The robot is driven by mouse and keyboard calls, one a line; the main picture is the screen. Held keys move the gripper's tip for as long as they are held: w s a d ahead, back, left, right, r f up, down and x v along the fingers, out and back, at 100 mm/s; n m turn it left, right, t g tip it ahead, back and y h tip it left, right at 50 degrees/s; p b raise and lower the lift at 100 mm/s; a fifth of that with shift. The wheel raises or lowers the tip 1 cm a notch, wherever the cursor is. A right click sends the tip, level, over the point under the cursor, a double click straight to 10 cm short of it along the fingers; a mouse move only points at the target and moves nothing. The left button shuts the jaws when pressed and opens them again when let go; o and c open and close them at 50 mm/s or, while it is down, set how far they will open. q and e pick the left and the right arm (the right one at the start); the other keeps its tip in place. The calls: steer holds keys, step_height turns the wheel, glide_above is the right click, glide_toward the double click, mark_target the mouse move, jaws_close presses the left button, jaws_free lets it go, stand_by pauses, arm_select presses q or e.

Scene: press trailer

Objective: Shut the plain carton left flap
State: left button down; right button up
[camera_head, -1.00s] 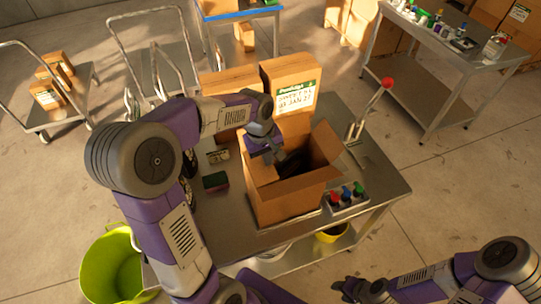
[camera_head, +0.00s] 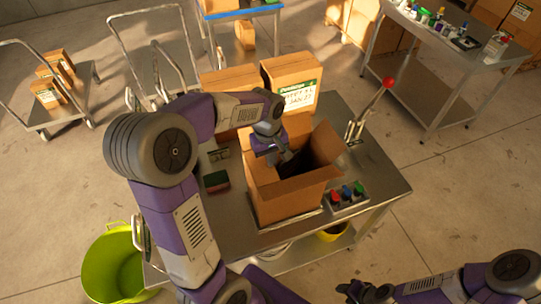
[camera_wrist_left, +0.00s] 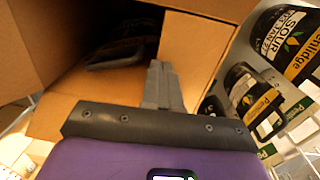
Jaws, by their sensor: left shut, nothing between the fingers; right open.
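The plain carton (camera_head: 290,205) stands open-topped on the metal table, with flaps raised at its right (camera_head: 328,142) and front. My left gripper (camera_head: 288,157) is over the carton's opening at its left side, its fingers shut and empty. The left flap is mostly hidden behind the gripper in the head view. In the left wrist view the shut fingers (camera_wrist_left: 162,82) are in front of brown cardboard panels, and a dark item (camera_wrist_left: 115,52) shows in the carton's shadowed inside. Contact with the cardboard is unclear. My right gripper (camera_head: 362,290) is open, low at the bottom edge, away from the carton.
Printed cartons (camera_head: 291,82) stand behind the plain one. A red-knobbed lever (camera_head: 388,83) is at the right. A green and red block (camera_head: 216,181) lies left. A lime bucket (camera_head: 115,262) is on the floor.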

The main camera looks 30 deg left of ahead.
arm_select(q)
steer(key=shift+r+p, duration=0.5)
steer(key=shift+r, duration=0.3)
step_height(320, 180, up, 4)
steer(key=shift+w+f+p, duration=0.1)
steer(key=shift+p, duration=1.1)
step_height(320, 180, up, 9)
steer(key=shift+f+b, duration=0.15)
steer(key=shift+b, duration=0.2)
